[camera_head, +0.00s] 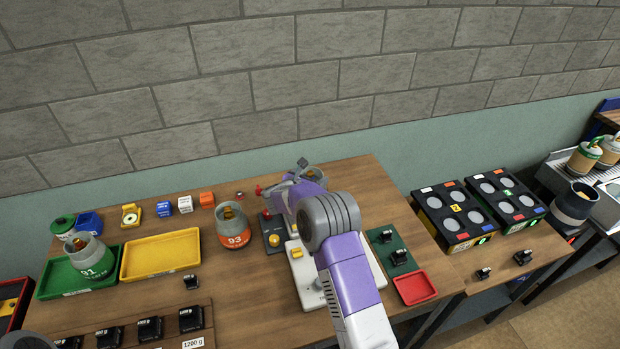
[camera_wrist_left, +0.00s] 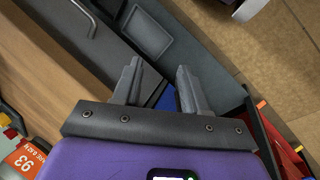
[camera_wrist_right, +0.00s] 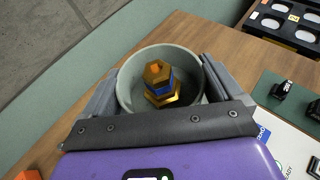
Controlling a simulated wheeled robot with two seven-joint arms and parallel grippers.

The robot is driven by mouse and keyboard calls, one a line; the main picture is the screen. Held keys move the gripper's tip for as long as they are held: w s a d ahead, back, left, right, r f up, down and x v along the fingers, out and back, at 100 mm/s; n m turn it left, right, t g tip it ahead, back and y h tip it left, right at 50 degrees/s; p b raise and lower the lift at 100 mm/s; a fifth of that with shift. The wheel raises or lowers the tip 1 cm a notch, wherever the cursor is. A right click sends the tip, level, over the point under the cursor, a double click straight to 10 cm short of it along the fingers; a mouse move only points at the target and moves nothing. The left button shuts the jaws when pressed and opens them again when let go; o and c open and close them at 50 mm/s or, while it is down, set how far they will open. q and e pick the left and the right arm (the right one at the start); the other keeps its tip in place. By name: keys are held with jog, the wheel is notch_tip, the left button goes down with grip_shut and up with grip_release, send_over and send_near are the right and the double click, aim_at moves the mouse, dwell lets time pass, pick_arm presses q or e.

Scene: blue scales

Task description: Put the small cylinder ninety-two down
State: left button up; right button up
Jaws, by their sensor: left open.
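A small round grey-green cylinder (camera_wrist_right: 130,88) with a brass and blue hex piece (camera_wrist_right: 158,82) inside sits between the fingers of my right gripper (camera_wrist_right: 162,72) in the right wrist view. The fingers press on opposite sides of it. Its number is not visible. In the head view my right arm hides this cylinder, and my right gripper (camera_head: 302,180) is over the back of the table. Cylinder 91 (camera_head: 92,262) stands on the green tray (camera_head: 52,285); orange-labelled cylinder 93 (camera_head: 233,230) stands mid-table. My left gripper (camera_wrist_left: 157,72) is open and empty, away from the table top.
A yellow tray (camera_head: 160,254) is empty beside the green one. A white scale (camera_head: 308,290) lies under my right arm. Black weights (camera_head: 150,329) line the front left. A red tray (camera_head: 414,287) and black racks with round openings (camera_head: 452,215) are at right.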

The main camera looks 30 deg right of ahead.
jog(key=shift+o, duration=0.6)
jog(key=shift+r, duration=0.1)
jog(key=shift+r+p, duration=0.2)
jog(key=shift+p, duration=0.2)
jog(key=b+v, duration=0.2)
jog(key=v, duration=1)
